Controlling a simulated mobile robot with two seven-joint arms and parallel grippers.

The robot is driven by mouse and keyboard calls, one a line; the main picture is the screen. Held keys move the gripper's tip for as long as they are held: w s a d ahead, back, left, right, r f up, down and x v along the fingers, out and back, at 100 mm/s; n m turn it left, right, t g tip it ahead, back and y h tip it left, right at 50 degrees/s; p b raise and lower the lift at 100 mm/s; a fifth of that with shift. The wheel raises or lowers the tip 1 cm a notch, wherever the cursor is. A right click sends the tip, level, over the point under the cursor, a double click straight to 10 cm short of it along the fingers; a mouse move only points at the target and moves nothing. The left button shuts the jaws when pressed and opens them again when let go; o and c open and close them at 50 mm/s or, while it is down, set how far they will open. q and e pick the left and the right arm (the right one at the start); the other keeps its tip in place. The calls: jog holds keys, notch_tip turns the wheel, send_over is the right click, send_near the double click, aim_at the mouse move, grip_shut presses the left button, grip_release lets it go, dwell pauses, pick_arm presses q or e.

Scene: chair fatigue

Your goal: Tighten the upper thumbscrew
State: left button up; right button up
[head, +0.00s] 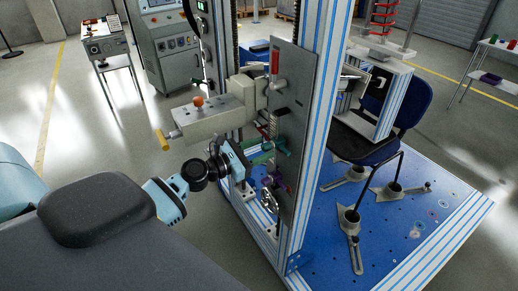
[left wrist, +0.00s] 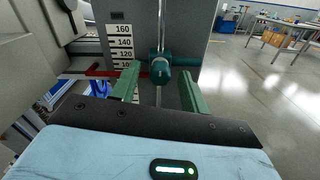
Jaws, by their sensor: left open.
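A dark green thumbscrew (left wrist: 161,71) with a round knob sits on a vertical rod in front of the scale plate (left wrist: 121,42) in the left wrist view. My left gripper (left wrist: 161,86) is open, with one green finger on each side of the knob as seen there. I cannot tell whether either finger touches it. In the head view, my left gripper (head: 262,153) is beside the grey upright plate (head: 293,110), with its fingers toward the green parts there. A purple part (head: 266,184) shows lower on the plate. My right gripper is not in view.
A red-handled lever (head: 275,62) is higher up. White and blue frame posts (head: 325,90) stand behind. A blue chair (head: 408,105) is at right.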

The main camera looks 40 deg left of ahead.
pick_arm(q)
jog(key=shift+w, duration=0.1)
grip_shut()
dwell(0.3)
